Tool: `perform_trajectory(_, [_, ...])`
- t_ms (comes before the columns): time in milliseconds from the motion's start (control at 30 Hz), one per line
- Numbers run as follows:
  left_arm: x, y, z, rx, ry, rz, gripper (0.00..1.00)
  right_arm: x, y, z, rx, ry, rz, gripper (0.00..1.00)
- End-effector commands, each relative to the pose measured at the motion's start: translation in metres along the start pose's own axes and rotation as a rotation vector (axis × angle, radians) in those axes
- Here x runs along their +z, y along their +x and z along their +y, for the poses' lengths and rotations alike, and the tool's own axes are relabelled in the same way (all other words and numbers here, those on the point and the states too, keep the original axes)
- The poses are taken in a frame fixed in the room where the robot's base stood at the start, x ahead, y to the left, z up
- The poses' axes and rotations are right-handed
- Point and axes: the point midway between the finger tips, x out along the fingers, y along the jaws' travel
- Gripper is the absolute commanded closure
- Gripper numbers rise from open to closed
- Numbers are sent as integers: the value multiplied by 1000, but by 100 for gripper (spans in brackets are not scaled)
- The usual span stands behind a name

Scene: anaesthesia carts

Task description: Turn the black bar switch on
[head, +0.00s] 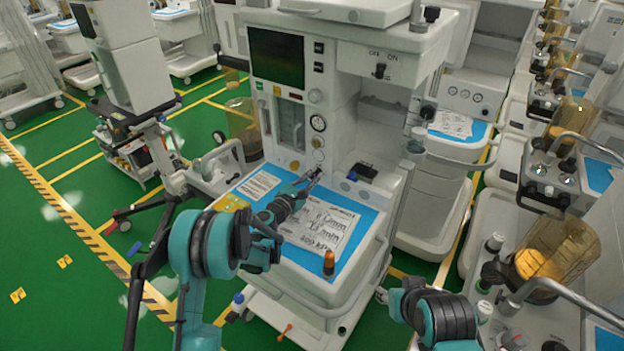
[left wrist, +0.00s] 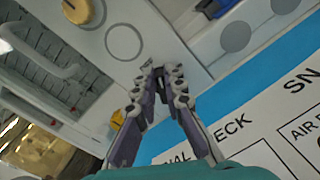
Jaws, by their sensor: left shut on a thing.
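My left gripper (head: 313,178) reaches over the blue work surface to the lower front panel of the central cart. In the left wrist view its two fingertips (left wrist: 166,77) come together against the white panel. A small dark piece (left wrist: 158,72) shows between them; it looks like the black bar switch, mostly hidden by the fingers. Which way the bar points cannot be told. My right gripper (head: 382,295) is low at the cart's front right corner, away from the panel; its fingers are too small to read.
A printed sheet (head: 318,224) and an orange-and-black bottle (head: 328,263) are on the blue surface (head: 371,222). Another black control (head: 380,71) is high on the cart. A yellow knob (left wrist: 117,119) is left of the fingers. More carts stand at the right; green floor (head: 60,225) is open at left.

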Motion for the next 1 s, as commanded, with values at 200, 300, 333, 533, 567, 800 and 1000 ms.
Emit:
perform_trajectory(200, [-2,0,-5,0,205,0,100,7,10,0,0,0,0,60])
perform_trajectory(300, [-2,0,-7,0,300,0,100,9,13,0,0,0,0,60])
perform_trajectory(333, [-2,0,-7,0,329,0,100,10,14,0,0,0,0,60])
perform_trajectory(533, [-4,0,-11,-1,519,-1,100,14,20,0,0,0,0,60])
perform_trajectory(567, [-4,0,-11,-1,547,-1,100,15,21,0,0,0,0,60])
perform_trajectory(800, [-6,0,-14,-1,758,-1,100,19,27,0,0,0,0,60])
perform_trajectory(1000, [-7,0,-16,-1,894,-1,100,22,30,0,0,0,0,60])
